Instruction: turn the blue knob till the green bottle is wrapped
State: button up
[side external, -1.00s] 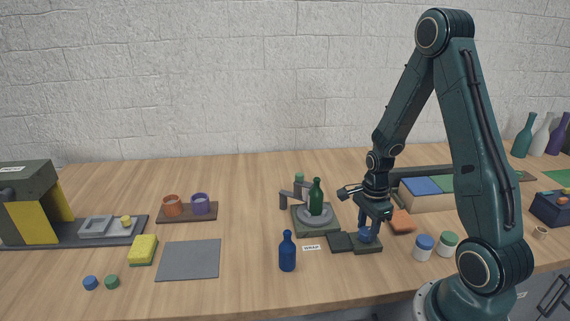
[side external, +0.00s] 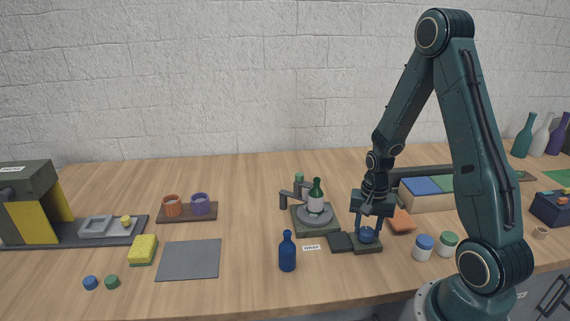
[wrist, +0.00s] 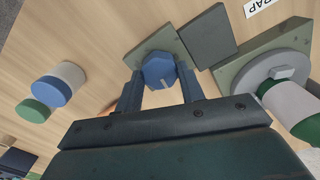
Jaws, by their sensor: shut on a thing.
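The green bottle (side external: 316,188) stands upright on the round grey turntable (side external: 328,221) of the wrapping station. A white wrap covers its lower body, and its neck and shoulder show green; the wrist view shows the white band and green on the bottle (wrist: 292,108) too. The blue knob (side external: 367,236) sits on a small dark base to the right of the station. My gripper (side external: 368,225) points down over the knob, its two fingers on either side of it. In the wrist view the fingers are shut on the blue knob (wrist: 159,71), which has a pale pointer line.
A blue bottle (side external: 287,252) stands in front of the station beside the WRAP label (side external: 311,248). A flat dark pad (side external: 341,242) adjoins the knob base. Blue-lidded (side external: 424,247) and green-lidded (side external: 447,244) jars and an orange block (side external: 402,221) stand to the right.

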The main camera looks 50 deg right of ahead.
aim_at(367, 230)
jog(key=n, duration=0.4)
jog(key=shift+n, duration=0.3)
jog(key=n, duration=0.4)
dwell(0.3)
jog(key=o, duration=1)
jog(key=shift+c, duration=0.2)
jog(key=shift+r, duration=0.2)
notch_tip(367, 230, up, 14)
jog(key=shift+f, duration=0.25)
jog(key=shift+a, duration=0.1)
